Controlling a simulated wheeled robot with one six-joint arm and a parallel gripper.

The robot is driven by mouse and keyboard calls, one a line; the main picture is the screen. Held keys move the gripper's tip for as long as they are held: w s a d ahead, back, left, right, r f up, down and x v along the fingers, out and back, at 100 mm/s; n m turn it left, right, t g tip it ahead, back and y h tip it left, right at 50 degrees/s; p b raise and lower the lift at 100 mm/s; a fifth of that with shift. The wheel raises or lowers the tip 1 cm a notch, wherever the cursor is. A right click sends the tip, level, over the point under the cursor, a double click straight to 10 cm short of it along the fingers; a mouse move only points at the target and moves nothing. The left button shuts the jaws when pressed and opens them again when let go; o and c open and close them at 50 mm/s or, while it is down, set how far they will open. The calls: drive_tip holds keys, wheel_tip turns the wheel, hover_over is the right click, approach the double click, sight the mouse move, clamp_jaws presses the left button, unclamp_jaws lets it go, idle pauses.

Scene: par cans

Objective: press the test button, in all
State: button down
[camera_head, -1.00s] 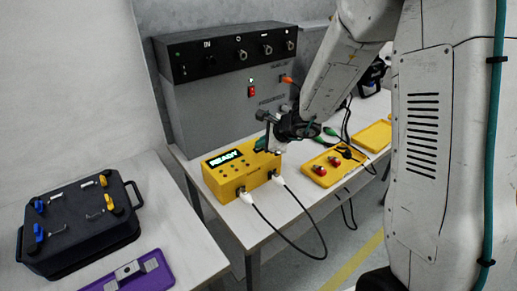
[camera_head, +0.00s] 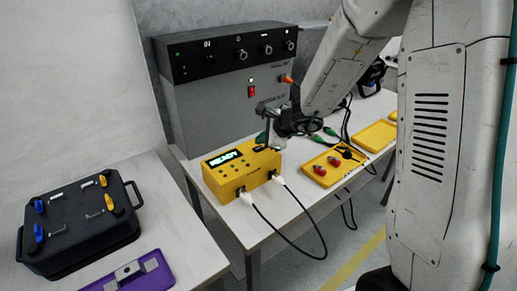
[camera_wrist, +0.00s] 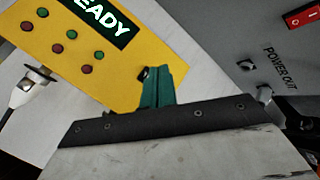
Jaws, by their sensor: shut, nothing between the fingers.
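The yellow tester box (camera_head: 243,172) stands on the white bench, its lit display (camera_head: 222,158) reading READY. In the wrist view the yellow face (camera_wrist: 110,75) fills the upper left, with part of the display (camera_wrist: 105,15) and several small red and green round buttons or lamps (camera_wrist: 57,47). I cannot tell which is the test button. My gripper (camera_head: 264,147) is over the box's far right top. Its green fingers (camera_wrist: 158,88) are shut and empty, beside a small dark part (camera_wrist: 143,73) near the face's edge; contact cannot be told.
A grey power unit (camera_head: 225,100) with a black top panel and red switch (camera_head: 251,91) stands behind the box. White-plugged cables (camera_head: 245,197) leave its front. A yellow tray (camera_head: 322,177) with red parts lies right. A black case (camera_head: 80,225) and purple tray (camera_head: 135,272) are at left.

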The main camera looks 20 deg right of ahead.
sight(260, 152)
drive_tip(key=shift+r, duration=2.5)
drive_tip(key=shift+s+a+n, duration=0.1)
drive_tip(key=shift+a+n, duration=0.15)
drive_tip(key=shift+n, duration=0.05)
drive_tip(key=s+n, duration=0.1)
drive_tip(key=s+a+n+g+y, duration=0.1)
drive_tip(key=s+a+n, duration=0.1)
drive_tip(key=shift+s+a+f+g+y, duration=0.25)
drive_tip(key=shift+s+g+y, duration=0.1)
drive_tip(key=shift+g+y, duration=0.05)
drive_tip(key=s+a+r+n+g, duration=0.1)
drive_tip(key=s+r+n+g, duration=0.1)
drive_tip(key=s+n, duration=0.3)
drive_tip(key=s+a+r+n+g, duration=0.2)
drive_tip(key=s+n, duration=0.1)
drive_tip(key=s, duration=0.4)
drive_tip(key=s+d+r+n+h, duration=0.3)
drive_tip(key=s+d+n, duration=0.1)
drive_tip(key=s, duration=0.6)
drive_tip(key=s+d+r+n+h, duration=0.3)
drive_tip(key=s+d+r+n, duration=0.1)
drive_tip(key=s, duration=0.7)
drive_tip(key=shift+d+r+n+g, duration=0.2)
drive_tip(key=shift+n+g, duration=0.2)
drive_tip(key=shift+n, duration=0.3)
